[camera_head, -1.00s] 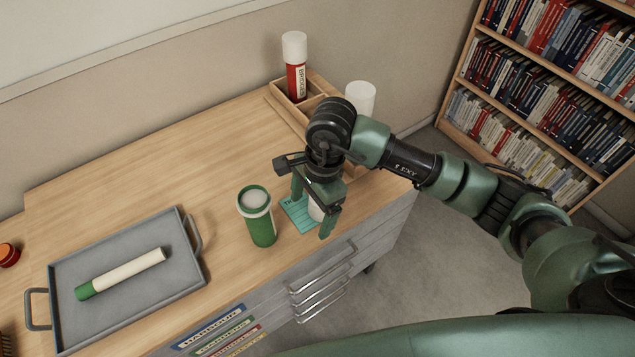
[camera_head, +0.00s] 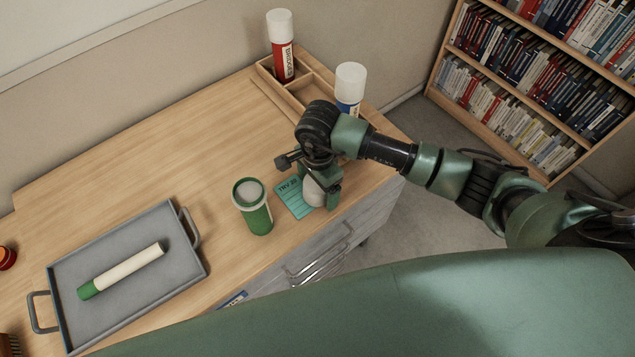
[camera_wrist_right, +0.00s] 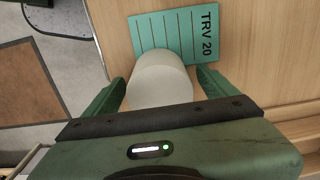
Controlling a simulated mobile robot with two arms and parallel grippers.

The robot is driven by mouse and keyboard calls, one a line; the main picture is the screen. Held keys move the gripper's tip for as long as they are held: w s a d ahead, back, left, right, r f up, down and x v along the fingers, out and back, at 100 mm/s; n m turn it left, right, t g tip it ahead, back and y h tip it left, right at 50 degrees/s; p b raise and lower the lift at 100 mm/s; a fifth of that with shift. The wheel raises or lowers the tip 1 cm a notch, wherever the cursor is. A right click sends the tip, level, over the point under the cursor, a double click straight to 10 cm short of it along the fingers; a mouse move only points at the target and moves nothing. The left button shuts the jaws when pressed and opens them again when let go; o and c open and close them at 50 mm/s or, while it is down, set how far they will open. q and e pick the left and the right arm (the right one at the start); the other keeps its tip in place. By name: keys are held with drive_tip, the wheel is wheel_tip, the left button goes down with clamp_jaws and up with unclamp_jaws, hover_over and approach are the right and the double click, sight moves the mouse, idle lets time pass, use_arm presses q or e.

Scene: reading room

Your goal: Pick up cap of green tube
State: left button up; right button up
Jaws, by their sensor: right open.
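A white cap (camera_head: 313,192) sits on a teal card (camera_head: 291,194) near the front edge of the desk. My right gripper (camera_head: 320,194) is low around it, with one finger on each side. In the right wrist view the cap (camera_wrist_right: 160,84) lies between the two open fingers of the gripper (camera_wrist_right: 160,92), with small gaps beside it. The green tube (camera_head: 258,219) stands upright and capless to the left of the card, its pale round top showing. My left gripper is not in view.
The middle desk is clear.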

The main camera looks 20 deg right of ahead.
drive_tip(key=c, duration=1.5)
drive_tip(key=shift+r, duration=0.1)
